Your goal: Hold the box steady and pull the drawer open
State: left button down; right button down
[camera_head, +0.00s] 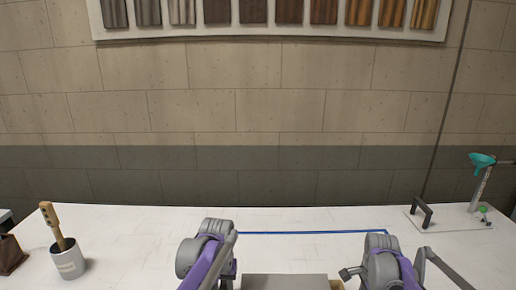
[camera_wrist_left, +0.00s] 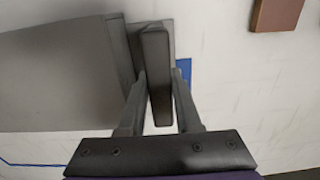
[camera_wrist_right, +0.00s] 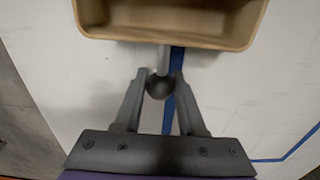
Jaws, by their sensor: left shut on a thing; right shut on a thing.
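The grey box (camera_head: 285,282) shows at the bottom edge of the head view, between my two arms, mostly cut off. In the left wrist view its grey body (camera_wrist_left: 60,75) lies to the left. My left gripper (camera_wrist_left: 160,82) is shut on a dark upright grip piece (camera_wrist_left: 156,60) at the box's side. In the right wrist view the light wooden drawer (camera_wrist_right: 165,37) shows its front wall and part of its hollow inside. My right gripper (camera_wrist_right: 159,76) is shut on the drawer's dark round knob (camera_wrist_right: 160,88). A bit of the wood also shows in the head view (camera_head: 336,284).
Blue tape (camera_head: 310,232) marks the white table (camera_head: 130,225). A cup with a wooden-handled tool (camera_head: 70,263) stands at the left, beside a brown block (camera_head: 10,255). A stand with a teal funnel (camera_head: 482,160) is at the right. The table behind the box is clear.

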pick_arm(q)
jog(key=shift+a, duration=0.1)
pick_arm(e)
jog(key=shift+d, duration=1.7)
jog(key=shift+d, duration=1)
jog(key=shift+s+d, duration=0.1)
jog(key=shift+d, duration=0.95)
